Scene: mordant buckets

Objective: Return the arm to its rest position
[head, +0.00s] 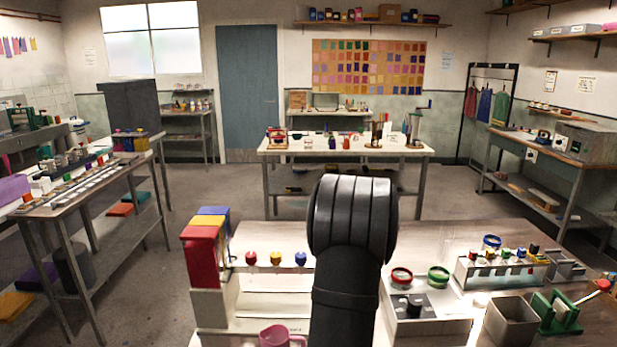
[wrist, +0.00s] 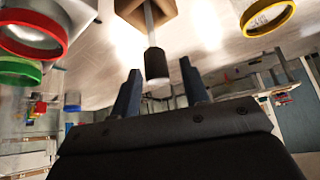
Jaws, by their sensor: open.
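My gripper (wrist: 159,66) shows in the wrist view with its two dark blue fingers apart. A tool with a wooden block (wrist: 147,12), a grey rod and a black cylindrical end (wrist: 156,64) appears in line with the gap between the fingers. I cannot tell how far off it is, and no finger is seen closed on it. In the head view my dark arm rises in front of the near bench (head: 270,240), and my gripper is hidden there.
On the near bench stand a red dispenser (head: 201,255), a pink mug (head: 280,337), red (head: 401,276) and green (head: 438,275) rings, a rack (head: 500,273), a grey bin (head: 511,322) and a green device (head: 557,314). Open floor lies behind the bench.

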